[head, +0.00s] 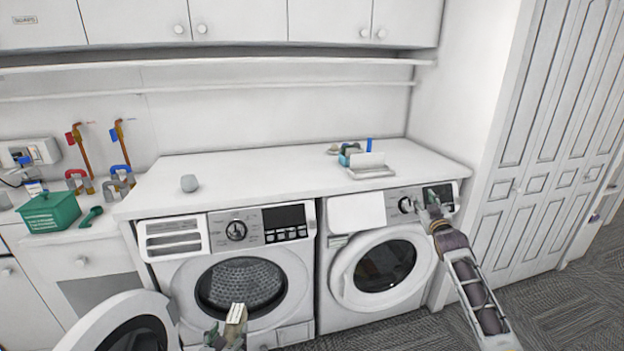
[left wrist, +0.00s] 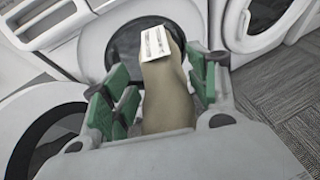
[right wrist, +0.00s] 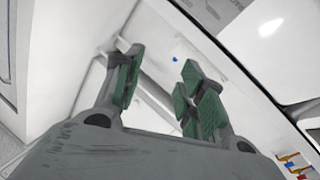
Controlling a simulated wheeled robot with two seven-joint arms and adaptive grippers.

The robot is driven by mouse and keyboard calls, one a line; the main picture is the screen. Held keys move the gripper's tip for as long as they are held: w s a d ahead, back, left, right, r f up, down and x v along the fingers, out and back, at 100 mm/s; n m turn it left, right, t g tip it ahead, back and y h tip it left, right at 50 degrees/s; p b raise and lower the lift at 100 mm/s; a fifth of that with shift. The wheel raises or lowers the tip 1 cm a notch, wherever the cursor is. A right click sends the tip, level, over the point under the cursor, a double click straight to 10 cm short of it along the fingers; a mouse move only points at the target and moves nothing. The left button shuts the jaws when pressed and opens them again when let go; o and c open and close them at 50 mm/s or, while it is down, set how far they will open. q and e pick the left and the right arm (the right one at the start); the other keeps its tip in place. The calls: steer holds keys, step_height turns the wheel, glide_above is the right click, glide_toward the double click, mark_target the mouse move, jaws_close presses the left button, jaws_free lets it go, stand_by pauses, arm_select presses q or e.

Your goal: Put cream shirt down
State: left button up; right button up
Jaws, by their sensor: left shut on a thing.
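The cream shirt (left wrist: 165,102) is a beige folded bundle with a white printed label on its end. It also shows small at the bottom of the head view (head: 236,314). My left gripper (left wrist: 158,84) is shut on it, with green finger pads on both sides. In the head view, my left gripper (head: 226,338) is in front of the left machine, whose round door is open. My right gripper (head: 430,200) is raised in front of the right machine's control panel. Its fingers are apart with nothing between them in the right wrist view (right wrist: 160,85).
The left washing machine (head: 185,285) has its open door (head: 125,325) swung out to the left. The right machine (head: 335,290) has its door shut. A green basket (head: 48,212) stands far left.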

steer(key=s+f+g, duration=0.2)
steer(key=s+f, duration=0.1)
steer(key=f, duration=1.1)
steer(key=s+f+g, duration=0.2)
steer(key=s+f, duration=0.2)
steer(key=f, duration=0.9)
steer(key=s+a+f+g, duration=0.1)
steer(key=s+f+g, duration=0.1)
steer(key=s+f, duration=0.8)
steer(key=s+a+f+g, duration=0.1)
steer(key=s+f+g, duration=0.35)
steer(key=f, duration=0.95)
steer(key=s+a+f+g, duration=0.1)
steer(key=s+f, duration=0.6)
steer(key=s, duration=0.5)
steer(key=s+a+f+g, duration=0.1)
steer(key=s+f+g, duration=0.1)
steer(key=s+f, duration=0.85)
steer(key=s+a+f+g, duration=0.1)
steer(key=s+f, duration=0.4)
steer(key=s, duration=0.9)
steer(key=s+a+f+g, duration=0.1)
steer(key=s+f+g, duration=0.1)
steer(key=s, duration=1.4)
steer(key=shift+s+a+f+m+g, duration=0.3)
steer(key=shift+f+m+g, duration=0.1)
steer(key=shift+f, duration=0.15)
